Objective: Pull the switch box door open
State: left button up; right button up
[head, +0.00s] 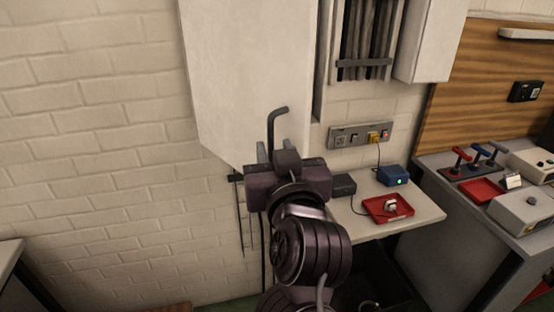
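The large pale switch box door (250,70) fills the upper middle of the head view and stands out from the wall. To its right the box interior shows dark vertical bars (366,35), so the door stands open. A dark bent door handle (272,122) is at the door's lower right edge. My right gripper (272,152) is at the lower part of this handle, with a finger on each side, and looks shut on it. The exact contact is partly hidden by the gripper body. My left gripper is not in view.
A wall shelf (425,215) below the box holds a red tray (378,207), a black box (343,186) and a blue box (393,176). A socket strip (361,136) is above. A grey bench (455,225) stands at right. Bare brick wall is at left.

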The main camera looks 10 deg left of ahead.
jog(key=shift+v, duration=0.8)
